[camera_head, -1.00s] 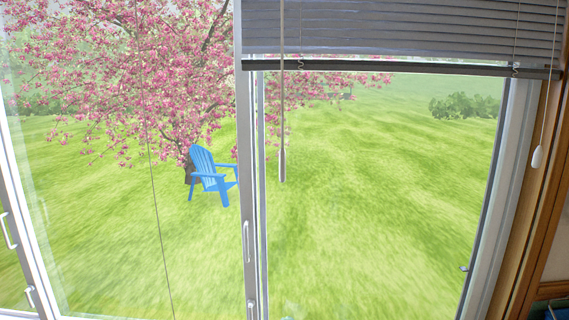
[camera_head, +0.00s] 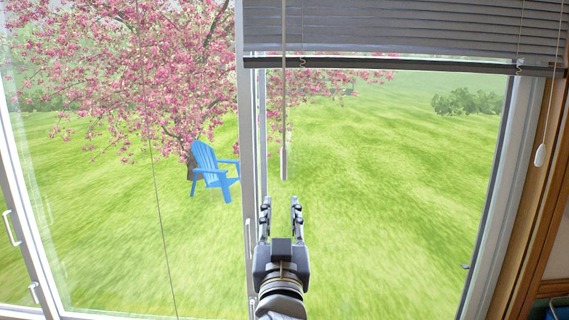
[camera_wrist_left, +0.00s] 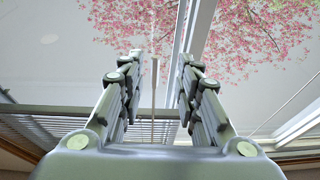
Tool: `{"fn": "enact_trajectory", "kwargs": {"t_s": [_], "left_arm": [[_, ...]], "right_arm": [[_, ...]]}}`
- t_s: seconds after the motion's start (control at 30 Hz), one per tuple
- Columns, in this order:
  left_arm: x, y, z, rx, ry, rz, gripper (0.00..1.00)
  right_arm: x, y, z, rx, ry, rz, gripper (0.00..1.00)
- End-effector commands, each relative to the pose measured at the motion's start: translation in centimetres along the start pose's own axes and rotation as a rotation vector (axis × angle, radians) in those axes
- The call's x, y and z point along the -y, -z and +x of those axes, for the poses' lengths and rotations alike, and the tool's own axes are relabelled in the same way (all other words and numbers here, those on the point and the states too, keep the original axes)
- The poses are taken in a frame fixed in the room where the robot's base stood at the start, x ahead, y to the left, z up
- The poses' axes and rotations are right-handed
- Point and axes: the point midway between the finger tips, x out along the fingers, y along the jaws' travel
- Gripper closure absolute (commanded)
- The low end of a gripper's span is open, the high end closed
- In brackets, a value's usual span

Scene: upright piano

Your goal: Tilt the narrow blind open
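The narrow blind (camera_head: 400,30) hangs at the top of the right window, with grey slats and a dark bottom rail. Its thin tilt wand (camera_head: 284,120) hangs down from the left part of the blind and ends in a thicker handle. My left gripper (camera_head: 281,202) is open and empty, pointing up just below the wand's lower end, apart from it in the picture. In the left wrist view the blind's slats (camera_wrist_left: 50,130) show at the lower left, and a thin wand (camera_wrist_left: 153,100) shows between the open fingers. My right gripper is not in view.
A white window frame post (camera_head: 247,150) stands just left of the wand. A pull cord with a white knob (camera_head: 540,155) hangs at the right by the wooden trim. Another thin cord (camera_head: 152,160) hangs at the left. The space before the right pane is otherwise clear.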

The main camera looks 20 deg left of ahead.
Motion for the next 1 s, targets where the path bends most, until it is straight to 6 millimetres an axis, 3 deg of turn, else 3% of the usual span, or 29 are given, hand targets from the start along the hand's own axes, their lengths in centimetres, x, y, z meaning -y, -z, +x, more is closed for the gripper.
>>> {"fn": "enact_trajectory", "kwargs": {"t_s": [0.1, 0.2, 0.37, 0.7, 1.0], "left_arm": [[-0.6, 2.9, 0.6, -0.075, 0.003, -0.008, 0.69], [-0.8, 3.7, 1.0, -0.095, 0.003, -0.008, 0.69], [-0.8, 4.1, 3.1, -0.095, 0.003, -0.006, 0.69], [-0.6, 4.5, 9.2, -0.092, 0.004, -0.006, 0.69], [-0.7, 4.5, 11.3, -0.091, 0.003, -0.008, 0.69]], "right_arm": [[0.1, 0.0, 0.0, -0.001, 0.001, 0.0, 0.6], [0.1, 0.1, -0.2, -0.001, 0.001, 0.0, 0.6], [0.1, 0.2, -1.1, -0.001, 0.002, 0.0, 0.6], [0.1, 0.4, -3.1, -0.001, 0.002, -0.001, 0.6], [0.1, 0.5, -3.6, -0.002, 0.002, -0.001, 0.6]]}}
